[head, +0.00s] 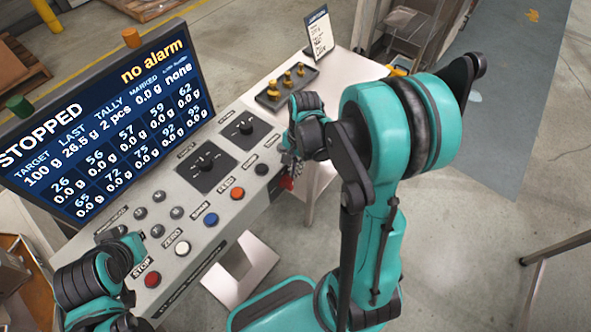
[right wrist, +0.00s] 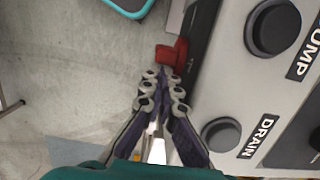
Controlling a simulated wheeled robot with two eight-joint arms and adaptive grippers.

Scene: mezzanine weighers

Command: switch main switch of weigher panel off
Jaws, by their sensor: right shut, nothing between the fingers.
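The weigher panel (head: 215,205) is a grey sloped console with knobs and buttons. A red switch handle (head: 287,183), which looks like the main switch, sits on its front side near the right end. The red handle (right wrist: 172,54) also shows in the right wrist view, just beyond my fingertips. My right gripper (head: 292,162) is shut and empty beside it; in the right wrist view my fingertips (right wrist: 163,80) are at or almost at the handle, contact unclear. My left gripper (head: 128,245) is over the panel's left end, its fingers not clear.
The screen (head: 100,120) reads STOPPED and no alarm. A red STOP button (head: 152,279) and other coloured buttons line the panel front. DRAIN (right wrist: 221,134) and dump (right wrist: 273,27) buttons lie right of my fingers. A tray of brass weights (head: 286,90) stands behind. Floor in front is open.

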